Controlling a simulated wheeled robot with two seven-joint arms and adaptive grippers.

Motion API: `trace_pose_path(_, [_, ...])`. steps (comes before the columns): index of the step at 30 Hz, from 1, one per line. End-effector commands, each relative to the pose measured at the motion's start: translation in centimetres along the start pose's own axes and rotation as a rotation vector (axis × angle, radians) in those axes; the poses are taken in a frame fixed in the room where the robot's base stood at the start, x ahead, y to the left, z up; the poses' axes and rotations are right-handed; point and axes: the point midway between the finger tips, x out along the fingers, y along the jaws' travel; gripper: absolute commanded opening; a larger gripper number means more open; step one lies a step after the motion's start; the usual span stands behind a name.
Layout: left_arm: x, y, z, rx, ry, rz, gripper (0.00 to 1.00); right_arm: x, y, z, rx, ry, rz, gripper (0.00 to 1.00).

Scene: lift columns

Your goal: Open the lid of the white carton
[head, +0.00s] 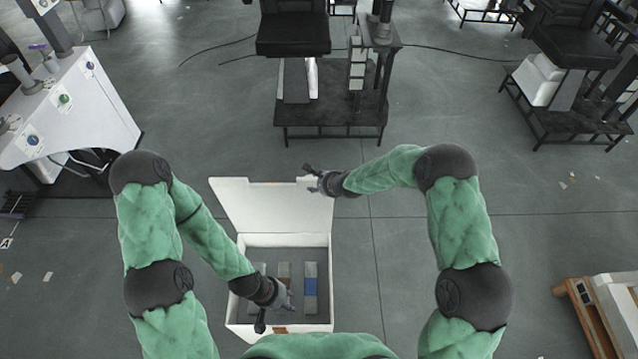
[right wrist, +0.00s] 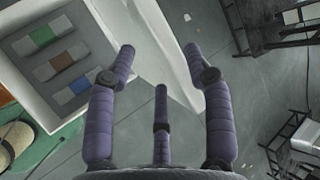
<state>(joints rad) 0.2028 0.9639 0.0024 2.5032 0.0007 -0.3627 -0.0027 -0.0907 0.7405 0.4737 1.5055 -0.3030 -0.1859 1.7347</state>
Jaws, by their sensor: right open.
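The white carton (head: 325,255) stands on the floor in front of me. Its lid (head: 258,208) is swung up and leans away at the far side, so the inside shows. My right gripper (head: 313,182) is at the lid's upper right corner. In the right wrist view, its purple fingers (right wrist: 160,75) are spread apart, with the white lid (right wrist: 163,45) seen beyond and between them; contact is unclear. My left gripper (head: 276,308) is over the near left part of the carton, its fingers too small to read.
Grey blocks with green, brown and blue bands (head: 310,286) lie inside the carton. A white console (head: 75,110) stands at the left, a black stand (head: 330,115) beyond the lid, and a wooden pallet (head: 590,320) at lower right. The floor right of the carton is clear.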

Motion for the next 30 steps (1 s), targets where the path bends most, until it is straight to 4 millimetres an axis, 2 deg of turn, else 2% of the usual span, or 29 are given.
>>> trace_pose_path(18, [0.0,0.0,0.0,0.0,0.0,0.0,0.4,-9.8,-0.2,-0.6,0.003,0.002,-0.005,0.52])
trace_pose_path(24, [0.0,0.0,0.0,0.0,0.0,0.0,0.4,-11.2,-0.1,-0.7,0.004,0.002,-0.004,0.52])
trace_pose_path(30, [0.0,0.0,0.0,0.0,0.0,0.0,0.4,-11.4,-0.1,-0.7,0.004,0.002,-0.003,0.52])
